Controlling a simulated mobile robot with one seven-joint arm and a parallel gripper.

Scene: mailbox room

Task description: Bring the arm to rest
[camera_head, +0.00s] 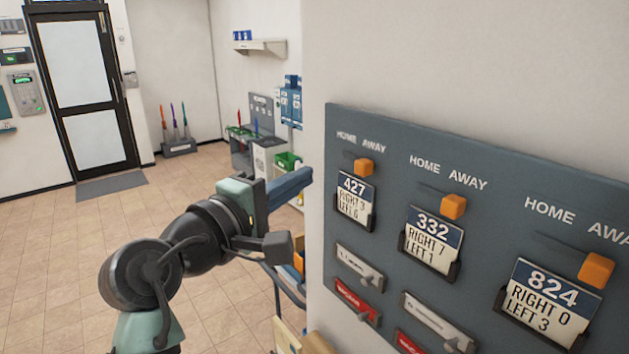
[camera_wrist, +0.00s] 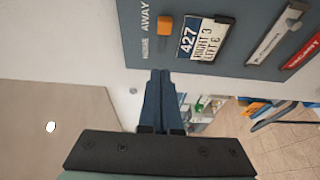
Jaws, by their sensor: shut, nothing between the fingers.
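My arm reaches out from the bottom of the head view, bent at its joints. My gripper (camera_head: 304,178) points up and right, in front of the left edge of the wall panel. In the wrist view its two blue fingers (camera_wrist: 160,76) are together with nothing between them. They look apart from the grey panel (camera_head: 400,155). The panel has orange sliders, for 427 (camera_head: 364,167), 332 (camera_head: 453,207) and 824 (camera_head: 597,269), each on the AWAY side. The 427 slider also shows in the wrist view (camera_wrist: 165,25).
Cards stand in holders below the sliders, such as the 427 card (camera_head: 353,197). Grey and red labelled strips (camera_head: 357,300) sit lower. A wall corner is just left of the panel. Shelving and bins (camera_head: 288,160) stand beyond my gripper. The tiled floor toward the door (camera_head: 85,90) is open.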

